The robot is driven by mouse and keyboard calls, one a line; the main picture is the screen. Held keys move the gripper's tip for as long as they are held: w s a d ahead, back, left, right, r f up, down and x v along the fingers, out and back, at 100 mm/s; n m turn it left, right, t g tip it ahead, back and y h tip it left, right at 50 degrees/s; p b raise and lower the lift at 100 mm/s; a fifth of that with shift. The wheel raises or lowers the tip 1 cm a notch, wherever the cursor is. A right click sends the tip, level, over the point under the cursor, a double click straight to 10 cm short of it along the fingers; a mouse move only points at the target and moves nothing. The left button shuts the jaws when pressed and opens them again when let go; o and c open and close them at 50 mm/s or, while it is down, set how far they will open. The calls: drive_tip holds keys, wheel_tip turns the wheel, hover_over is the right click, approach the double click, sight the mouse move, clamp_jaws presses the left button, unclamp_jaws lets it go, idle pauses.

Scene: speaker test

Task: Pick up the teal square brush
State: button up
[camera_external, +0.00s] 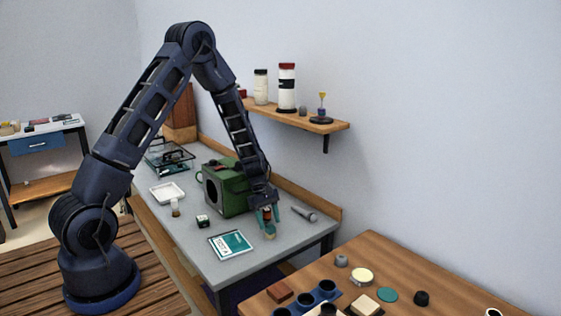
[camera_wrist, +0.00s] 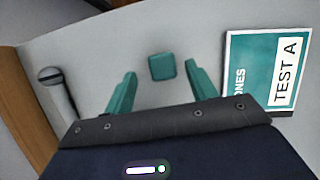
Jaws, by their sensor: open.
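The teal square brush (camera_wrist: 162,67) shows from above in the wrist view as a small teal block with rounded corners on the grey table. My gripper (camera_wrist: 160,72) is open, with one teal finger on each side of the brush and a visible gap to both. In the external view my gripper (camera_external: 268,222) points down over the table in front of the green speaker box (camera_external: 232,195). A small tan and teal thing shows just below the fingertips there, partly hidden; it seems to be the brush. I cannot tell its height relative to the fingertips.
A microphone (camera_external: 305,214) lies right of my gripper, also in the wrist view (camera_wrist: 55,90). A teal "TEST A" card (camera_external: 230,244) lies on the other side. A wall shelf (camera_external: 300,118) hangs above.

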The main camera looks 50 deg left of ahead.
sight(269, 229)
drive_tip(key=shift+s+x, duration=0.2)
drive_tip(key=shift+x, duration=1.75)
drive_tip(key=c, duration=1.1)
drive_tip(key=shift+o, duration=0.2)
drive_tip(key=shift+r, duration=0.1)
